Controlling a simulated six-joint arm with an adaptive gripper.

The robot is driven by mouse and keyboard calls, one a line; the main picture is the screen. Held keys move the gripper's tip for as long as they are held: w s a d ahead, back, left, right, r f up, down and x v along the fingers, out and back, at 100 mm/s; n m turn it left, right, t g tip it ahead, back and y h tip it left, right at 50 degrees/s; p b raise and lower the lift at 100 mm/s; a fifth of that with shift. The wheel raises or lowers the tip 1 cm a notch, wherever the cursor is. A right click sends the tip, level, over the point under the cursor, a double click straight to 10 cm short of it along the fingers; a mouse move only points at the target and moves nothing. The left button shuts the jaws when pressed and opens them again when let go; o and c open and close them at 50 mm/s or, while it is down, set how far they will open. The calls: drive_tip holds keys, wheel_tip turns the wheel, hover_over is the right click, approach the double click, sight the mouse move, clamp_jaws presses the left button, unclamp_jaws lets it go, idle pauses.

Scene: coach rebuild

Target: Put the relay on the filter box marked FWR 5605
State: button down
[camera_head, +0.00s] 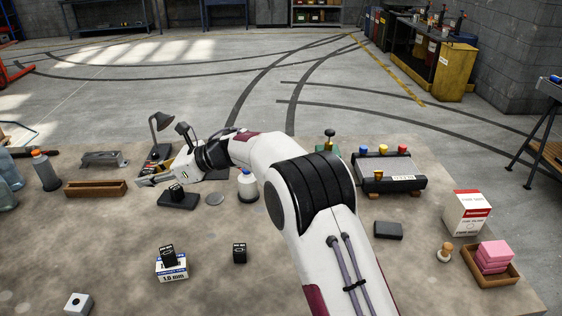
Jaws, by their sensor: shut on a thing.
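My gripper (165,181) is at the left middle of the table, its hand angled down and left. It is shut, with a small black relay-like block (177,191) just under the hand, over or on a flat black case (179,201). I cannot tell whether they touch. Similar black blocks stand on a white and blue box (172,268) marked 1.0 mm and on the bare table (239,253). A white box with a red band (467,213), at the right, looks like the filter box; its small print is unreadable. Its top is bare.
A pink stack in a wooden tray (490,268), a wooden knob (445,253) and a black case (388,230) lie near the white and red box. A device with coloured knobs (390,172), a white bottle (247,186) and a lamp (161,125) stand farther back. The front middle is largely clear.

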drive_tip(key=w+d+r+m+t+h, duration=0.15)
drive_tip(key=w+d, duration=0.25)
drive_tip(key=d, duration=0.8)
drive_tip(key=w+d+r+m+t, duration=0.2)
drive_tip(key=w+d+t, duration=0.15)
drive_tip(key=d, duration=0.75)
drive_tip(key=w+d+r+m+t+h, duration=0.15)
drive_tip(key=w+d, duration=0.25)
drive_tip(key=d, duration=0.8)
drive_tip(key=s+d+r+m+t+h, duration=0.1)
drive_tip(key=d+r+m+h, duration=0.1)
drive_tip(key=d, duration=0.9)
drive_tip(key=s+d+r+m+t+h, duration=0.1)
drive_tip(key=d+m+t, duration=0.15)
drive_tip(key=d, duration=0.95)
drive_tip(key=m+t+h, duration=0.1)
drive_tip(key=m+h, duration=0.6)
hover_over(472, 198)
drive_tip(key=shift+s+f+n, duration=0.1)
drive_tip(key=shift+f+n, duration=0.15)
drive_tip(key=shift+f, duration=0.15)
drive_tip(key=shift+f, duration=3.15)
